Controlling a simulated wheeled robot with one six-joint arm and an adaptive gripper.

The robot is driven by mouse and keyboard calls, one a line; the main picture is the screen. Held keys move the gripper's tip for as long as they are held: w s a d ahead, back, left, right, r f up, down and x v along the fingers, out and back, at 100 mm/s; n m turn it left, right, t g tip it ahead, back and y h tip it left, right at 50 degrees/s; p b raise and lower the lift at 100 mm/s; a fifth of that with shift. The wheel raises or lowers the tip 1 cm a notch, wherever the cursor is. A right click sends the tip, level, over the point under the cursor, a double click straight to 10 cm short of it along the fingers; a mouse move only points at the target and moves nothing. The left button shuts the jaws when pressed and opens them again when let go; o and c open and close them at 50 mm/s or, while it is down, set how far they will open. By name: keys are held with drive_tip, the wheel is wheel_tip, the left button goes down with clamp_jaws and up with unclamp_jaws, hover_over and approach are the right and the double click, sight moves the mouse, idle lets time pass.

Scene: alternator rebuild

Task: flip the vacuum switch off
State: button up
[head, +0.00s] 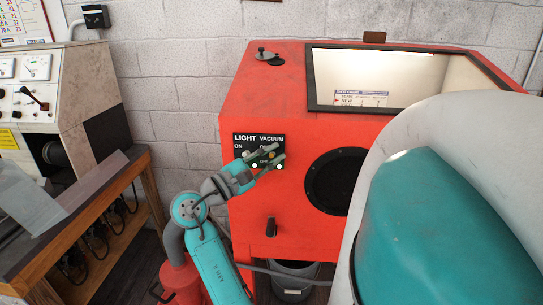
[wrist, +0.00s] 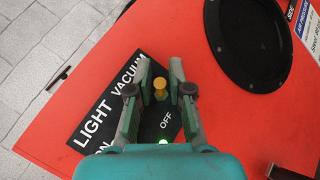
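The black switch panel (head: 238,139) labelled LIGHT and VACUUM is on the front of the red cabinet (head: 275,105); the panel also shows in the wrist view (wrist: 95,112). The vacuum switch (wrist: 159,88) is a small yellow-tipped lever under the word VACUUM. My gripper (wrist: 161,72) is open, with one finger on each side of this lever. Gaps show on both sides, so it does not look gripped. In the head view my gripper (head: 279,157) covers part of the panel's right half. Green lights glow near the panel's lower edge.
A round black port (head: 335,181) is right of the panel, and a black latch (head: 270,227) is below it. A window (head: 375,80) is in the cabinet top. A bench with a gauge console (head: 50,90) stands at left.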

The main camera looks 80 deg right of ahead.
clamp_jaws()
drive_tip(key=shift+f+m+g, duration=0.1)
drive_tip(key=shift+m+g, duration=0.2)
drive_tip(key=m+g, duration=0.1)
drive_tip(key=m, duration=0.1)
drive_tip(key=f+m+g, duration=0.1)
drive_tip(key=shift+a+f+m+g, duration=0.1)
drive_tip(key=shift+m+g, duration=0.3)
drive_tip(key=shift+f+m+g+y, duration=0.25)
drive_tip(key=shift+m+g+y, duration=0.65)
drive_tip(key=shift+m, duration=0.65)
drive_tip(key=shift+f+m+g+y, duration=0.3)
drive_tip(key=shift+m+g+y, duration=0.35)
drive_tip(key=shift+m+g, duration=0.75)
drive_tip(key=shift+f+m+g+y, duration=0.25)
drive_tip(key=shift+m+g+y, duration=0.55)
drive_tip(key=shift+m, duration=0.95)
drive_tip(key=shift+o, duration=0.9)
unclamp_jaws()
